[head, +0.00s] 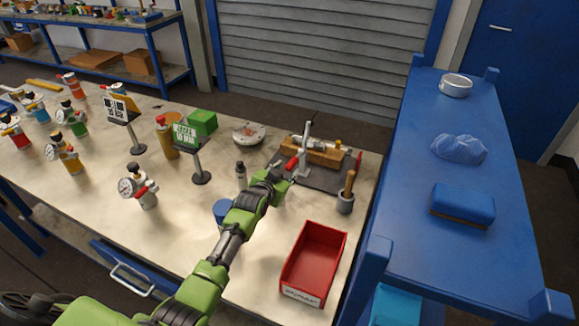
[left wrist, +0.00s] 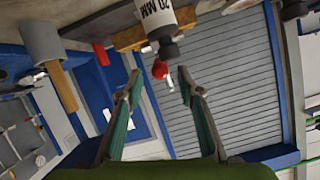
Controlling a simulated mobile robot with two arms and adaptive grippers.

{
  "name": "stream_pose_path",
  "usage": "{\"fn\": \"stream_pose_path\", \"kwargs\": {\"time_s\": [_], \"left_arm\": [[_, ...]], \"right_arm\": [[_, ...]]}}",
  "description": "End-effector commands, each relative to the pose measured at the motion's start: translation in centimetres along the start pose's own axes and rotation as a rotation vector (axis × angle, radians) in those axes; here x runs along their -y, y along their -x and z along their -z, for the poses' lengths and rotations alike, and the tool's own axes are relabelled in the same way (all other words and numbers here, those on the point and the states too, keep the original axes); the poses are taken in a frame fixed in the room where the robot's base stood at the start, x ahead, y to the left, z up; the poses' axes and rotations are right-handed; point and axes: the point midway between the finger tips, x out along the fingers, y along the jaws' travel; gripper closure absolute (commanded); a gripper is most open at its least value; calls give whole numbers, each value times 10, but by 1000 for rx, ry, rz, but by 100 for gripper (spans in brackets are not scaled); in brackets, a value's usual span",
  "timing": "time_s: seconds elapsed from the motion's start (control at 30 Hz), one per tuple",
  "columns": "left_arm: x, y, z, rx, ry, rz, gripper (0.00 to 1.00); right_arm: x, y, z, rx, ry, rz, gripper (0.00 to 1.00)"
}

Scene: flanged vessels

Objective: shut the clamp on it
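A clamp (head: 305,150) with an upright grey bar stands at the near edge of a wooden block (head: 320,153) on a dark base plate (head: 325,178). Its red handle grip (head: 291,163) points toward my left gripper (head: 283,182). In the left wrist view, my left gripper (left wrist: 156,90) has its two fingers apart. A red ball-like tip (left wrist: 159,69) shows near the gap between the fingertips, with no finger visibly touching it. The gripper and arm hide part of the plate's near side. My right gripper is not in view.
A red bin (head: 314,262) is at the front right. Several gauged vessels and two sign stands fill the left side.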

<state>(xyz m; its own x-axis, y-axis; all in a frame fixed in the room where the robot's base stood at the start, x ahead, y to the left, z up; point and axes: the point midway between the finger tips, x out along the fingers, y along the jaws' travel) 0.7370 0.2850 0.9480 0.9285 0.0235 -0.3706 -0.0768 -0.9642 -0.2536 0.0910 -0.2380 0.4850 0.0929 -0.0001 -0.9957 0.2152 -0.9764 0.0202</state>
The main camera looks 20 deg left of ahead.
Motion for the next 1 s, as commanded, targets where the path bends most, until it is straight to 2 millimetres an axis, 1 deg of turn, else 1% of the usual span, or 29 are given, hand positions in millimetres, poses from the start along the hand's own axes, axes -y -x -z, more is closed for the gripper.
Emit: {"fn": "stream_pose_path", "kwargs": {"time_s": [0.03,0.1,0.2,0.33,0.53,0.8,0.87,0.9,0.93,1.0], "left_arm": [[0,-7,1,0,0,0,66],[0,-15,0,1,-1,0,66],[-1,-26,0,1,-1,-1,66],[-1,-36,0,0,0,-1,66],[0,-42,0,0,-1,0,66],[0,-42,0,0,-1,0,66],[0,-42,0,0,-1,0,81],[0,-42,0,0,-1,0,92],[0,-42,0,0,-1,0,100],[0,-42,0,0,-1,0,100]], "right_arm": [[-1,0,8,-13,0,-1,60],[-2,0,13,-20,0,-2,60],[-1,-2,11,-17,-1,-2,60],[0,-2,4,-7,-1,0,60],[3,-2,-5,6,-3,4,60],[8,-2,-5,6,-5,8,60],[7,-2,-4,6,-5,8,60],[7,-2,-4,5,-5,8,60],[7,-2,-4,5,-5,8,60],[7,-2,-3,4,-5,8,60]]}}
